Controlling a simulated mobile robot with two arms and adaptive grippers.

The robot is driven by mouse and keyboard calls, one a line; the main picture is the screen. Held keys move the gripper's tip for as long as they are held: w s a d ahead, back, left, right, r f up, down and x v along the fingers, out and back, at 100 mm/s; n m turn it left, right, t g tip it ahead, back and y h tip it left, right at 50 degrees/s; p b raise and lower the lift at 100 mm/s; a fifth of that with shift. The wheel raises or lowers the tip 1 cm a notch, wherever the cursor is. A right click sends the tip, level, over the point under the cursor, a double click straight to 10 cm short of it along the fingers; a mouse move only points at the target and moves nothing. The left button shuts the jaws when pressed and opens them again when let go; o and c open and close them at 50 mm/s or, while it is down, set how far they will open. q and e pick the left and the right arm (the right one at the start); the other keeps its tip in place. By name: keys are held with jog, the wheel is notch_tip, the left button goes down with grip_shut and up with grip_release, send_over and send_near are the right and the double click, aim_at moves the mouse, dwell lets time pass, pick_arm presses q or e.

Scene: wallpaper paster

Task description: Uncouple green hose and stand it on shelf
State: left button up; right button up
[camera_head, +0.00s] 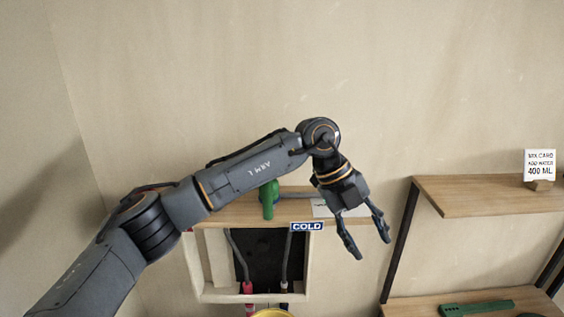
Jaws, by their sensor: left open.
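A green upright piece (268,200), perhaps the green hose or part of it, is on the small wooden shelf (235,218) above the wall box. My left forearm passes just beside and over its upper left, so I cannot tell its full shape or whether anything is coupled to it. My left gripper (371,248) is open and empty, pointing down, to the right of the green piece and the shelf's right end. My right gripper is not in view.
Below the shelf, an open wall box (212,290) holds two dark hoses, one with a red end (248,287), beside a COLD sign (307,226). A yellow rim (272,313) shows beneath. A rack (480,192) at right carries a card (540,165) and a green strip (477,308).

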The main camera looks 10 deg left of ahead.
pick_arm(q)
jog(key=w+a+r+n+t+y, duration=0.25)
jog(key=a+r+y, duration=0.4)
jog(key=a, duration=0.35)
jog(key=n+t+y, duration=0.2)
jog(key=n+y, duration=0.1)
send_near(270, 195)
jog(key=shift+m+g, duration=0.25)
jog(key=p+x, duration=0.1)
jog(key=x, duration=0.3)
jog(key=p+x, duration=0.1)
jog(key=x, duration=0.2)
jog(key=p+x, duration=0.1)
jog(key=x, duration=0.3)
jog(key=shift+w+a+f+p, duration=0.1)
jog(key=shift+w+f+p, duration=0.1)
jog(key=shift+w+p, duration=0.15)
jog(key=shift+w+a+f, duration=0.15)
jog(key=shift+a+f, duration=0.05)
jog(key=shift+f, duration=0.5)
jog(key=c, duration=0.9)
grip_shut()
